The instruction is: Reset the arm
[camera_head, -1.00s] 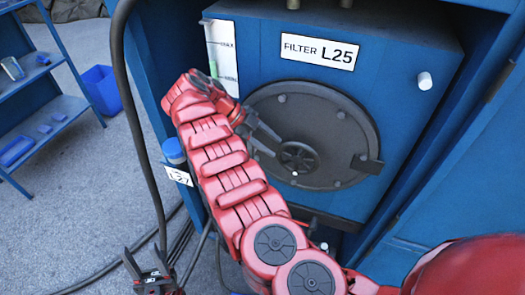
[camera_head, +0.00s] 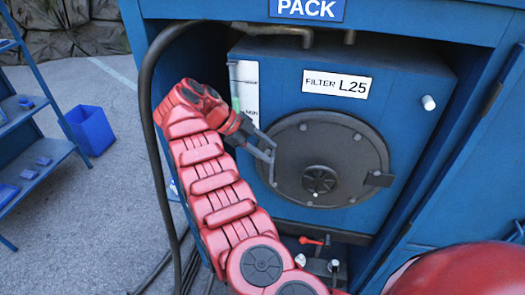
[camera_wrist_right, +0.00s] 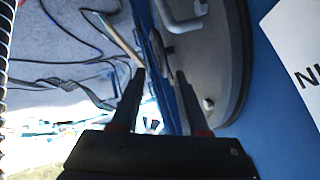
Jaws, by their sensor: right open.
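My right arm, red and segmented, rises from the bottom of the head view. Its gripper (camera_head: 268,150) is at the left edge of the round dark filter door (camera_head: 345,135). In the right wrist view the two black fingers (camera_wrist_right: 160,90) are apart with nothing between them. The grey door edge (camera_wrist_right: 222,70) shows just to the right of the fingers there. The door looks closed, with a round hub in its middle. My left gripper does not show in the head view now.
The blue filter box (camera_head: 420,75) carries a white label "FILTER L25" (camera_head: 337,83). A red-handled valve (camera_head: 312,241) is below the box. A black hose (camera_head: 150,120) hangs along the cabinet's left side. A blue shelf (camera_head: 35,130) and blue bin (camera_head: 90,130) stand left.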

